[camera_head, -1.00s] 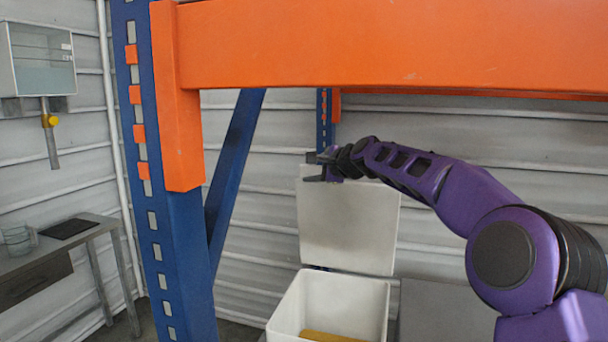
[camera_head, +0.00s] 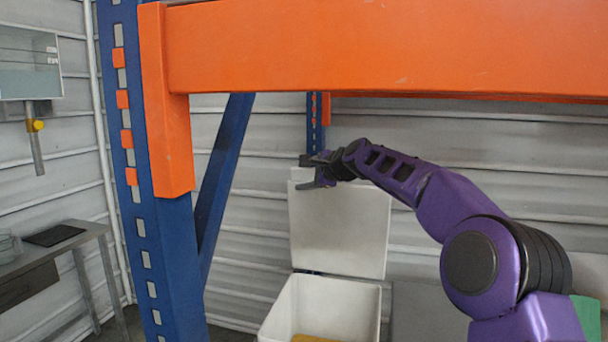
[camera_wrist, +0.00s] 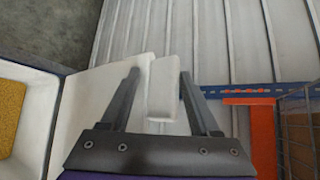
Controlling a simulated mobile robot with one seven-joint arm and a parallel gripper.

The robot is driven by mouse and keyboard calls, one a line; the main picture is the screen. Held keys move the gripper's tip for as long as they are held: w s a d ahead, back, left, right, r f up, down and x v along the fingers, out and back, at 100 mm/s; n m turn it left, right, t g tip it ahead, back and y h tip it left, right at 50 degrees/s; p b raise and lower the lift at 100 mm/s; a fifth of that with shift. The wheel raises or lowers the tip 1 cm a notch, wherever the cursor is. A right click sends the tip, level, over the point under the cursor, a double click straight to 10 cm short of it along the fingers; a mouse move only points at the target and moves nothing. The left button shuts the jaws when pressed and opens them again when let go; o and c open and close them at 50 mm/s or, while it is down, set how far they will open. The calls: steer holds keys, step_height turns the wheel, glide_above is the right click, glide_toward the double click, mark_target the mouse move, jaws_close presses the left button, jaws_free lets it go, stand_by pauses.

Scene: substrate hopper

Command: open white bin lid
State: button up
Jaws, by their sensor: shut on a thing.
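The white bin (camera_head: 272,325) stands at the lower middle of the head view, with its mouth uncovered and yellow-brown material inside. Its white lid (camera_head: 345,235) stands about upright behind the opening, against the grey wall side. My gripper (camera_head: 312,172) is at the lid's upper left corner. In the wrist view, my gripper (camera_wrist: 160,78) has a white block-like handle (camera_wrist: 162,92) of the lid between its fingers and is shut on it. The bin's inside with yellow material (camera_wrist: 18,120) shows at the left of the wrist view.
A blue rack post (camera_head: 160,240) and an orange beam (camera_head: 380,50) stand in front of the bin. A side table (camera_head: 60,255) is at the left, under a glass-fronted hopper box (camera_head: 28,65). In the wrist view, a wire cage (camera_wrist: 298,130) is at the right.

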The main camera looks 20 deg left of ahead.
steer(key=shift+f, duration=0.25)
steer(key=b+v, duration=0.4)
steer(key=v, duration=1.3)
steer(key=shift+r, duration=0.3)
steer(key=shift+s+d, duration=0.1)
steer(key=shift+s, duration=0.05)
steer(key=shift+d, duration=0.1)
